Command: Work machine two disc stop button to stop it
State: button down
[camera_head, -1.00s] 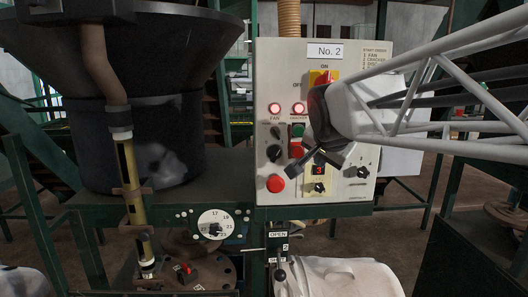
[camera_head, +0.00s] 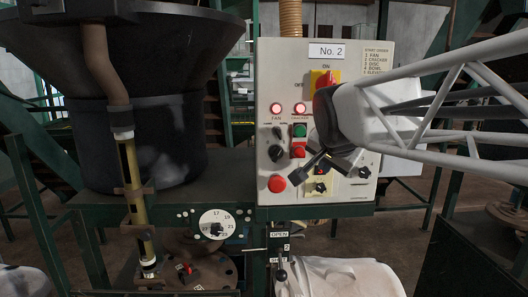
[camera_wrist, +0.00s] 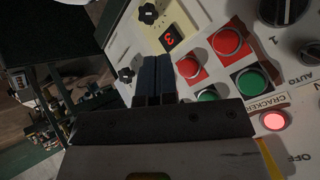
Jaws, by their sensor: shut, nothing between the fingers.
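The No. 2 control panel (camera_head: 350,60) faces me. Its disc stop button, a red button on a red plate (camera_wrist: 188,68), shows in the wrist view beside a green button (camera_wrist: 207,95); in the head view my gripper hides this pair. My gripper (camera_head: 309,172) is in front of the lower right of the panel. In the wrist view its dark fingers (camera_wrist: 157,62) are together and empty, just left of the red disc button. I cannot tell whether they touch the panel. The cracker pair, green (camera_head: 299,130) and red (camera_head: 298,151), stands to the left in the head view.
The fan lamp (camera_head: 276,108) and cracker lamp (camera_head: 300,108) are lit. A large red button (camera_head: 277,184) and black knobs (camera_head: 276,152) are on the left. A red digit display (camera_wrist: 172,40) is close to the fingertips. A white bag (camera_head: 335,275) hangs below.

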jog(key=shift+s, duration=1.5)
jog(key=s+d+f+n+g+y, duration=0.1)
jog(key=s+f+n+g, duration=0.5)
jog(key=s+f, duration=1.2)
jog(key=shift+s+d+f+n, duration=0.15)
jog(key=shift+s+f+n, duration=0.25)
jog(key=shift+f+n, duration=0.7)
jog(key=shift+r, duration=0.15)
